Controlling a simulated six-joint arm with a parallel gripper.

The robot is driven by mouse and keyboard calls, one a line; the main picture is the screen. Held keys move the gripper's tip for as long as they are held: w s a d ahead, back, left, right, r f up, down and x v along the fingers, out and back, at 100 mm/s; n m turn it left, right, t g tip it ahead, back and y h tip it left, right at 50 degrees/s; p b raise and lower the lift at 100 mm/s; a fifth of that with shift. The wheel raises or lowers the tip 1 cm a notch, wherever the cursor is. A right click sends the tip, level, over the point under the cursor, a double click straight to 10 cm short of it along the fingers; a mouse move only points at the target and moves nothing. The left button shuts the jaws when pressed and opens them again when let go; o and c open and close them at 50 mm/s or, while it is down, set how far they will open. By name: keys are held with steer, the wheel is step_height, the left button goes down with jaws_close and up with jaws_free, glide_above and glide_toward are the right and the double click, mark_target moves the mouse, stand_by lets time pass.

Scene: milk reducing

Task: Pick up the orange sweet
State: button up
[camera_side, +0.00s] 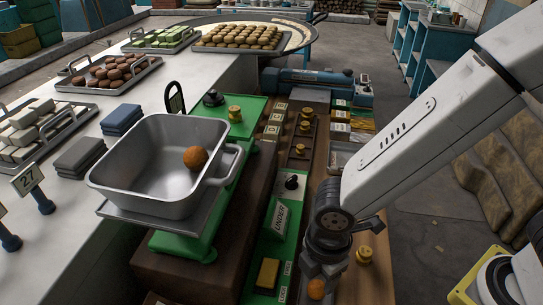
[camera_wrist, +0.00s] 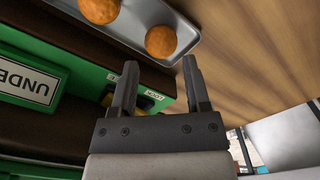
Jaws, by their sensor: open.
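One orange sweet (camera_side: 195,158) lies inside the grey metal pan (camera_side: 130,172), which sits on a green scale (camera_side: 186,244). Another orange sweet (camera_side: 316,289) shows at the bottom of the side view, just below my gripper (camera_side: 322,272). In the wrist view, two orange sweets lie on a grey tray (camera_wrist: 192,16): one (camera_wrist: 161,41) is just beyond the fingertips, the other (camera_wrist: 99,10) farther left and cut by the frame edge. My gripper (camera_wrist: 160,64) is open, with nothing between its fingers. The fingers are hard to make out in the side view.
A green panel with an "UNDER" label (camera_side: 280,218) stands between the scale and my arm. A white counter (camera_side: 60,235) at left holds trays of brown (camera_side: 108,72), green (camera_side: 160,36) and white sweets (camera_side: 30,125). A tray of golden sweets (camera_side: 240,36) is behind.

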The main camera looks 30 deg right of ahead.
mark_target(318, 285)
steer(key=shift+f, duration=2.35)
jaws_close()
steer(key=shift+r, duration=0.1)
steer(key=shift+r, duration=4.9)
